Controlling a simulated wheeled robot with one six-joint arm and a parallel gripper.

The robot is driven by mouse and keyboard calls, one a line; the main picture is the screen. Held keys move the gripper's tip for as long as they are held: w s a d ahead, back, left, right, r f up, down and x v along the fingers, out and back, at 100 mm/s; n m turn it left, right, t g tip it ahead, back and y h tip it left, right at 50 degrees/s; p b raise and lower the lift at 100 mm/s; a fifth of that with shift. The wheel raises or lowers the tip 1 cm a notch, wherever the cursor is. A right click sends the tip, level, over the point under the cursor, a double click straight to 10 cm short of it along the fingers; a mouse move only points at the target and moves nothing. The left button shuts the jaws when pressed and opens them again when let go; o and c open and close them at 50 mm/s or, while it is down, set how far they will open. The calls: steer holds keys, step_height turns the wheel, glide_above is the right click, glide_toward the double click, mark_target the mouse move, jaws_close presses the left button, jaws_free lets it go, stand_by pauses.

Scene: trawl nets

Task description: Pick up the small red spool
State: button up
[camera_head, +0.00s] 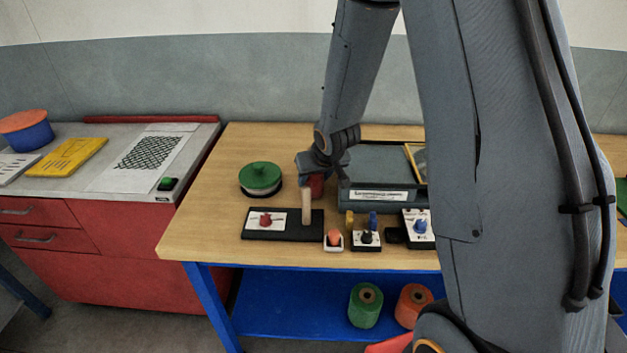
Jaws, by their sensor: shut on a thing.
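My gripper (316,172) points down over the wooden bench top, left of the grey-green box. It is shut on a small red thing, which appears to be the small red spool (316,185). The spool shows just under the gripper, behind the top of an upright wooden peg (306,206). The fingers are small and dark here, and they partly hide the spool. I cannot tell whether the spool touches the bench.
A black board (285,232) bears a white card with a red piece. A green-lidded round container (261,178) stands to the left, the grey-green box (377,200) to the right. Small orange, black and blue items stand in front. The bench's left end is clear.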

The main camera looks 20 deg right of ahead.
step_height(320, 180, up, 10)
steer(key=p, duration=0.5)
steer(key=shift+f, duration=0.15)
